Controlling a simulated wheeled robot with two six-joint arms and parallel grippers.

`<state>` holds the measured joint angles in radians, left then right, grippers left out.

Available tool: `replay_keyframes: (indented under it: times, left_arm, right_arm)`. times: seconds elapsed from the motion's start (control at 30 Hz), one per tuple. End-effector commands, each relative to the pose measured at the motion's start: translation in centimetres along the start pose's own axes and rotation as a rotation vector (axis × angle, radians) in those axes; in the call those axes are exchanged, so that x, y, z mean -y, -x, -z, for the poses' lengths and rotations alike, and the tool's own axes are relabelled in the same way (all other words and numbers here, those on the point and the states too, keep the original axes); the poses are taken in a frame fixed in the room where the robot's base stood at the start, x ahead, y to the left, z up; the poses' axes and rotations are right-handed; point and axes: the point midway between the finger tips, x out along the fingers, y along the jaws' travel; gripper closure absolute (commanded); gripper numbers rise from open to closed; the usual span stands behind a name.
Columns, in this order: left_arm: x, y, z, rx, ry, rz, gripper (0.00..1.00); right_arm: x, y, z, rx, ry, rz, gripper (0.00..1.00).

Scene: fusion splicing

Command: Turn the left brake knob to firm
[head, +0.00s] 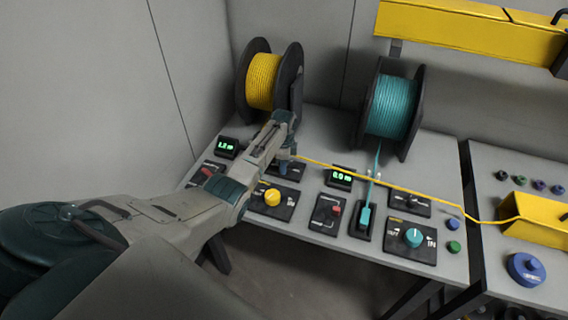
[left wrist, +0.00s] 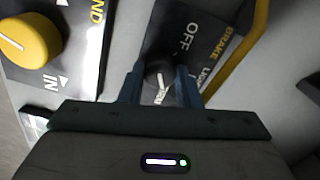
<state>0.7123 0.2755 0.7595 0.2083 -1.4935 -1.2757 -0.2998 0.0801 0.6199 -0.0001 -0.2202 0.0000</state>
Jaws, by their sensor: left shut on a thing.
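The left brake knob (left wrist: 160,76) is small, round and dark with a white pointer line. It sits on a black plate (left wrist: 195,45) lettered OFF, BRAKE and LIGHT; more lettering near my gripper is partly hidden. My left gripper (left wrist: 160,88) has one finger on each side of the knob and is shut on it. In the head view my left gripper (head: 287,158) reaches down onto the plate (head: 291,171) in front of the yellow spool and covers the knob. The pointer line runs toward my gripper's body in the wrist view. My right gripper is not in view.
A yellow spool (head: 263,82) and a teal spool (head: 391,107) stand behind. A yellow strand (head: 400,188) crosses the bench to the right, passing close to my left gripper. A yellow knob (head: 272,197) and a teal knob (head: 413,237) sit nearer the front edge.

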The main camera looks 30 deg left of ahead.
Motion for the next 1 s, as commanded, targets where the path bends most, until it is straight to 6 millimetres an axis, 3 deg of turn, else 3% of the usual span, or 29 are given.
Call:
replay_keyframes:
  times: [0.47, 0.5, 0.57, 0.87, 1.0]
  left_arm:
    - [0.19, 0.23, -0.04, 0.000, -0.013, 0.005, 0.93]
    - [0.19, 0.24, -0.04, 0.000, -0.013, 0.005, 0.62]
    - [0.18, 0.22, -0.05, 0.000, -0.012, 0.005, 0.50]
    - [0.09, 0.16, -0.01, 0.000, -0.012, 0.002, 0.48]
    - [0.16, 1.05, -0.03, 0.000, -0.011, 0.004, 0.48]
  right_arm:
    - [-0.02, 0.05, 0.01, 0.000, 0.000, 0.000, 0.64]
    - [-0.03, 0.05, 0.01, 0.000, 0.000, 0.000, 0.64]
    - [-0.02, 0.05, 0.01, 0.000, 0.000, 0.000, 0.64]
    - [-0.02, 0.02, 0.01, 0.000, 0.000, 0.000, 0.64]
    - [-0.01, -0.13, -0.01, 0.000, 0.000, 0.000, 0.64]
